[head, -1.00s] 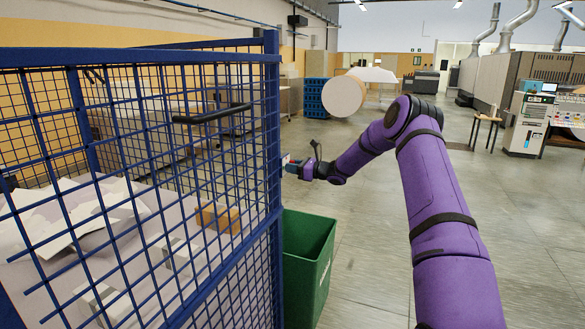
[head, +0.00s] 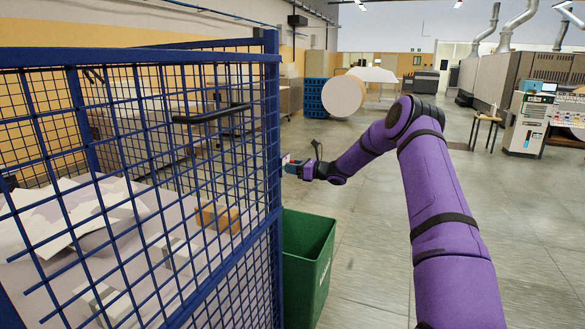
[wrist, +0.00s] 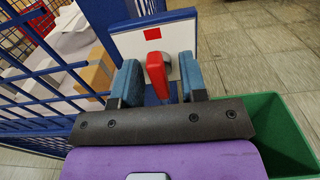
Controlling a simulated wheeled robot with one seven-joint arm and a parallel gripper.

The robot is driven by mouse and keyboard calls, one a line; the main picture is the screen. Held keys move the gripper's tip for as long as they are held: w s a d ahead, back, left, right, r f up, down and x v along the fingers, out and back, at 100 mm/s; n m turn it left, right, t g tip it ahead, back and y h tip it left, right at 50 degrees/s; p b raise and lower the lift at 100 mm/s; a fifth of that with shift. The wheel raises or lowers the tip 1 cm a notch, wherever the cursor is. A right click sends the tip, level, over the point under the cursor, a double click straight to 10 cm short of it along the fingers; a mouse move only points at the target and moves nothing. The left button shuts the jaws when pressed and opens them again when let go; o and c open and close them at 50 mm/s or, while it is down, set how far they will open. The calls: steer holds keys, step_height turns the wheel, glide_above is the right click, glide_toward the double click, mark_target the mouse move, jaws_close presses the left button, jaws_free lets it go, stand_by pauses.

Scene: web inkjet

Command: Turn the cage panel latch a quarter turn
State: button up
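The latch has a red handle (wrist: 157,76) on a white plate (wrist: 125,42) with a red square, fixed to the blue cage post. The handle points roughly up and down in the wrist view. My gripper (wrist: 160,85) has its two blue fingers on either side of the handle, with a gap visible on each side, so it is open around it. How deep the fingertips reach past the handle is hard to tell. In the head view my gripper (head: 291,166) is at the post's right side, and the latch is mostly hidden there.
The blue mesh cage (head: 175,55) fills the left, with a black handle (head: 211,114) on it and paper and a small brown box (head: 217,217) inside. A green bin (head: 308,252) stands below my gripper, beside the post.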

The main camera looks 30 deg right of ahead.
steer(key=shift+s, duration=0.1)
steer(key=v, duration=1)
steer(key=shift+s+d, duration=0.25)
steer(key=shift+d, duration=0.05)
